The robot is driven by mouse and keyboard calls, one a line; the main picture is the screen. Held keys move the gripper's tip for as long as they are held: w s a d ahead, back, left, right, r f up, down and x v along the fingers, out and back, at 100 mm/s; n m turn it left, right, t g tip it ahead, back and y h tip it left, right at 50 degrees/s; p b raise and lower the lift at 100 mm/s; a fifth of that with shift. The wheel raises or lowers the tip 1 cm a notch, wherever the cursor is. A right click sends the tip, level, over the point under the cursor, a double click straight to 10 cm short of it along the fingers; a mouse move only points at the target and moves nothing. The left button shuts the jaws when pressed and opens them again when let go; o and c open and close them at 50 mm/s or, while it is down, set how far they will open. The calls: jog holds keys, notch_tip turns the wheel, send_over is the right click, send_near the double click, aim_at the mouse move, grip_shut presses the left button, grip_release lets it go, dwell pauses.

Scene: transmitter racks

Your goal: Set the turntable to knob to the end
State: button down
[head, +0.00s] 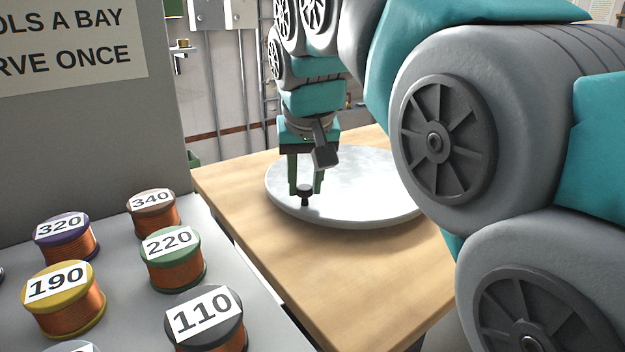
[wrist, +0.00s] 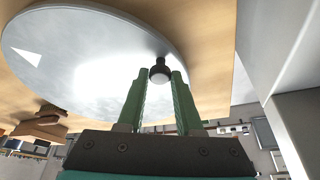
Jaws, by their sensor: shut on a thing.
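The turntable (head: 360,185) is a round, pale grey disc on a wooden table. It also fills the upper left of the wrist view (wrist: 85,60), where a white triangle mark (wrist: 25,57) shows near its far left edge. A small black knob (head: 305,190) stands up near the disc's rim, at its front left in the head view. It also shows in the wrist view (wrist: 159,71). My gripper (head: 306,185) points down with its green fingers on either side of the knob, shut on it. My arm hides the disc's right edge in the head view.
At the left, a grey bench (head: 235,315) holds several numbered copper-wire spools, such as 220 (head: 173,262) and 110 (head: 205,325). A grey panel with a sign (head: 70,45) stands behind them.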

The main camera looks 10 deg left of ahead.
aim_at(287, 197)
dwell(0.8)
jog(key=shift+w+a+m+h+p, duration=0.1)
jog(key=shift+w+a+m+h, duration=0.25)
jog(key=shift+a+m, duration=0.3)
jog(key=shift+w+a+m+h+p, duration=0.15)
jog(key=shift+w+a+m, duration=0.25)
jog(key=shift+a+m, duration=0.25)
jog(key=shift+w+a+m+h+p, duration=0.1)
jog(key=shift+w+a+m+h, duration=0.1)
jog(key=shift+w+a+m, duration=0.4)
jog(key=shift+s+a, duration=0.15)
jog(key=shift+s, duration=0.05)
jog(key=c, duration=0.6)
grip_release()
jog(key=shift+r, duration=0.1)
jog(key=v, duration=0.7)
jog(key=shift+s+r, duration=0.25)
jog(key=shift+r, duration=0.05)
